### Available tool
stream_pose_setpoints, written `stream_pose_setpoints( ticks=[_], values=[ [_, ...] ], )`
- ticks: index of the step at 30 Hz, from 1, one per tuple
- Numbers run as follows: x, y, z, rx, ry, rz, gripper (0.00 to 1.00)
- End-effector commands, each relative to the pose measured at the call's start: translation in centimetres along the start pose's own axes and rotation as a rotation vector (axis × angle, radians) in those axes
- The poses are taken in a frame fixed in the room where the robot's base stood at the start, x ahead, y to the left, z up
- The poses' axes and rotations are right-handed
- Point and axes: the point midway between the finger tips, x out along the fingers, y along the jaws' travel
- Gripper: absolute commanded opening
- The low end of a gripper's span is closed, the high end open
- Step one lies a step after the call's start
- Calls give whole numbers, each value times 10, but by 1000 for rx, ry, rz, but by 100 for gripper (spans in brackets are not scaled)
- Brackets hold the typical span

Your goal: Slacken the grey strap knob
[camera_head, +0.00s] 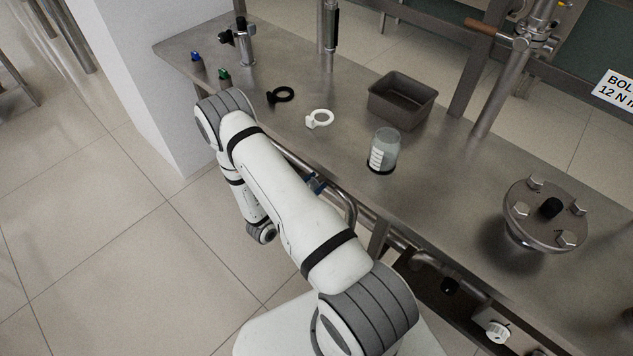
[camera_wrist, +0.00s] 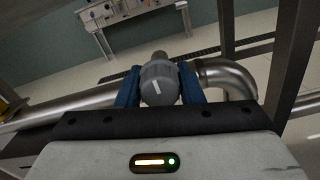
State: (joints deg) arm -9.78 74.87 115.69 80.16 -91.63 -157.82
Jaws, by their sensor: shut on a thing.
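The grey strap knob (camera_wrist: 159,84) shows in the middle of the wrist view, with a pale line on its face. My gripper (camera_wrist: 160,88) has a blue finger on each side of it and is shut on it. Behind the knob a steel pipe (camera_wrist: 232,76) bends at the right. In the head view, my arm hides the knob, and only a bit of my blue gripper (camera_head: 314,184) shows beside the pipe under the table's front edge.
The steel table (camera_head: 290,65) holds a grey bin (camera_head: 402,113), a glass jar (camera_head: 384,152), a white ring (camera_head: 319,119), a black ring (camera_head: 281,95) and a bolted flange (camera_head: 520,226). A white knob (camera_head: 497,331) sits below the table's edge at the lower right.

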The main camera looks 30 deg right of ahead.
Motion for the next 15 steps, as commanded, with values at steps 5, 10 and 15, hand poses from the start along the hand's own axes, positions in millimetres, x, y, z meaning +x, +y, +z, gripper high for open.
stream_pose_setpoints(
  ticks=[5, 10, 15],
  values=[
    [0, 9, 4, 15, -7, 16, 11],
    [0, 9, 4, 14, -7, 15, 41],
    [0, 6, 3, 10, -6, 11, 55]
  ],
)
